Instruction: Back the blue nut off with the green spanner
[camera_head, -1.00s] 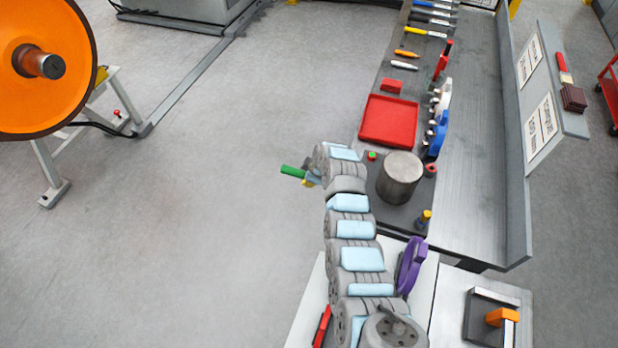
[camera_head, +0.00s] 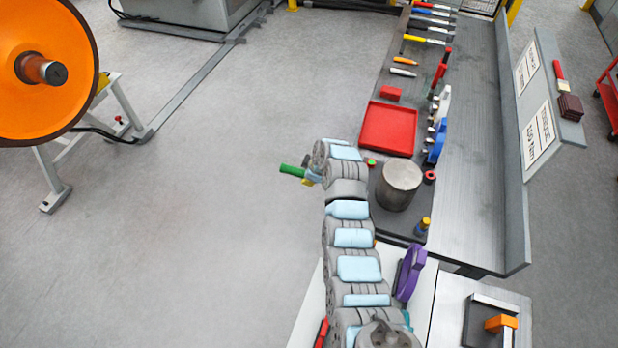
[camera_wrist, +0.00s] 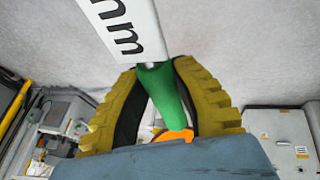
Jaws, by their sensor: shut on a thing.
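The green spanner is gripped in my gripper. Its green end (camera_head: 291,170) sticks out to the left of my gripper (camera_head: 312,175) in the head view, over open floor. In the wrist view, the green handle (camera_wrist: 166,90) sits between the two yellow-padded fingers of my gripper (camera_wrist: 165,95). A pale flat part with black lettering (camera_wrist: 128,25) runs from the handle to the top edge. I cannot make out a blue nut for certain in either view, and no spanner contact with a nut shows.
The bench (camera_head: 480,150) on the right carries a red tray (camera_head: 363,140), a grey cylinder (camera_head: 400,183), a blue tool (camera_head: 437,143) and several hand tools. A purple curved part (camera_head: 409,272) stands right of my arm. An orange wheel (camera_head: 70,110) is at left; open floor lies between.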

